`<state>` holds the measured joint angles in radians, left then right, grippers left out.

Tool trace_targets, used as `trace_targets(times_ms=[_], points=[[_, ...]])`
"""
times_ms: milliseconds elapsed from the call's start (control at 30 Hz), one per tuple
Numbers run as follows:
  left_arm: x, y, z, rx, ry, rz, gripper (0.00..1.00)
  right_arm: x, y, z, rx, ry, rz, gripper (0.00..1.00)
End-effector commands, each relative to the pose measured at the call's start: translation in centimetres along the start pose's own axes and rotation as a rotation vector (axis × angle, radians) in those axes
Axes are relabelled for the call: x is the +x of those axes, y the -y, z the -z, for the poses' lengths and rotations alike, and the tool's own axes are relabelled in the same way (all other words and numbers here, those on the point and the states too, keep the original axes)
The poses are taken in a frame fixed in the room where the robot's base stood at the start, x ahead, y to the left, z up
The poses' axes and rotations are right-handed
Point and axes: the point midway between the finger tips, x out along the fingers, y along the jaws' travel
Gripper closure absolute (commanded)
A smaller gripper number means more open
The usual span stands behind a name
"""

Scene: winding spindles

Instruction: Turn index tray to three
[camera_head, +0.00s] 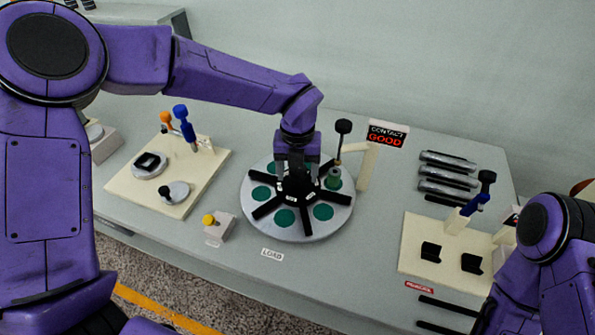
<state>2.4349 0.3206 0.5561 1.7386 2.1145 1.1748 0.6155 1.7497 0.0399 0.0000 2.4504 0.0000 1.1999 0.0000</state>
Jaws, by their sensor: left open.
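The index tray (298,229) is a round light-grey disc with a black spoked hub and several green round pads between the spokes. It lies on the grey table. The numbers on the spokes are too small to read. My right arm shows at the lower right, and its gripper is not visible.
A cream post with a black knob (344,127) stands at the tray's upper right beside a "CONTACT GOOD" sign (388,134). A yellow-button box (219,225) and LOAD label (272,254) are near the front. Cream boards (205,178) (411,256) stand on both sides.

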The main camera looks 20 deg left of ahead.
Motion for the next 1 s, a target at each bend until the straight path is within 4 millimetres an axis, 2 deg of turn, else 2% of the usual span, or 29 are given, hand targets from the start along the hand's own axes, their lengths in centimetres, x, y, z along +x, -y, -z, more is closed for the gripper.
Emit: trace_targets(times_ms=[133,400,467,500,633,1000], points=[[1.5,0.1,0.0,0.001,-0.001,-0.001,0.29,-0.3,0.0,0.2,0.001,-0.001,0.000,1.00],[1.9,0.1,0.0,0.003,0.000,0.000,0.29,-0.3,0.0,0.1,0.000,-0.001,0.000,1.00],[1.9,0.1,0.0,0.003,0.000,0.000,0.46,-0.3,0.0,0.1,0.000,-0.001,0.000,1.00],[1.9,0.1,0.0,0.003,0.000,0.000,0.59,-0.3,0.0,0.1,0.000,-0.001,0.000,1.00],[1.9,0.1,0.0,0.003,0.001,0.000,1.00,-0.3,0.0,0.1,0.000,-0.001,0.000,1.00],[1.8,0.1,-0.1,0.037,0.002,0.000,1.00,-0.5,0.0,0.2,0.000,-0.001,0.000,1.00]])
